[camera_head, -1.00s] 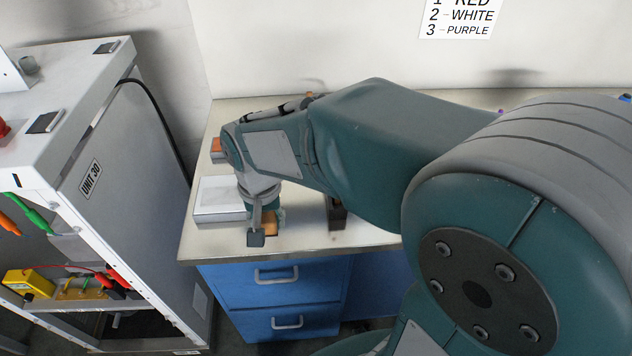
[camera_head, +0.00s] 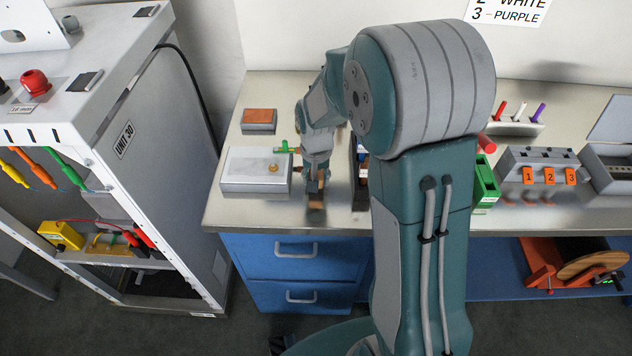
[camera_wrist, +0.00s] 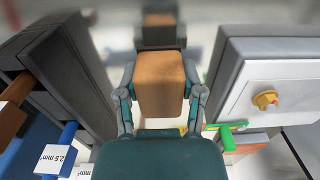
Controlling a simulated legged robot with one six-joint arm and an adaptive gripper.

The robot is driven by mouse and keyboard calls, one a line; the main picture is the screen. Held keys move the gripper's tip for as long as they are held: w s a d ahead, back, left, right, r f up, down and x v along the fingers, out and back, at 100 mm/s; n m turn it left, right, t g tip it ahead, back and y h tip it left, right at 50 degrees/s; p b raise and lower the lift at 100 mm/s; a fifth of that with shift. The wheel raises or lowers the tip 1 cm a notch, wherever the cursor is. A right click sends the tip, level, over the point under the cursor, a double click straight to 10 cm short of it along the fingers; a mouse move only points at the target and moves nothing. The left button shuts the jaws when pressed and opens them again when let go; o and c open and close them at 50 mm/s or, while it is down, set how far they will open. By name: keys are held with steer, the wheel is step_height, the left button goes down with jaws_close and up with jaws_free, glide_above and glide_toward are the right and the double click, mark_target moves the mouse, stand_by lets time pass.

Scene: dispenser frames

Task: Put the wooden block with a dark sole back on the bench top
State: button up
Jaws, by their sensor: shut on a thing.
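The wooden block (camera_wrist: 160,85) is orange-brown and sits between the two fingers of my gripper (camera_wrist: 162,100), which is shut on it. A dark band at its far end, the sole, shows in the wrist view, with what looks like its reflection beyond. In the head view the block (camera_head: 317,187) is small, low over the shiny bench top (camera_head: 270,215), right of a light grey box, with an orange reflection below it. My gripper (camera_head: 318,172) points down there. Whether the sole touches the bench I cannot tell.
The light grey box (camera_head: 250,175) with a brass knob is close on the left. A dark rack (camera_wrist: 70,70) with blue and brown pieces also stands close; the wrist view shows it left. A brown-topped box (camera_head: 259,120) is behind. Bare bench lies in front.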

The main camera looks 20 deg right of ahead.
steer(key=shift+f, duration=0.9)
steer(key=shift+f, duration=0.1)
steer(key=o, duration=1.1)
step_height(320, 180, up, 12)
steer(key=shift+r, duration=0.15)
steer(key=s+r+n+t, duration=0.1)
steer(key=s+r+t, duration=0.1)
steer(key=s, duration=0.5)
steer(key=s+r+n+t, duration=0.1)
steer(key=s+r, duration=0.4)
steer(key=s, duration=0.1)
steer(key=s+r+n+t, duration=0.1)
steer(key=s+r+t, duration=0.1)
steer(key=s, duration=0.5)
steer(key=shift+s+r+n+t, duration=0.3)
steer(key=shift+r, duration=0.35)
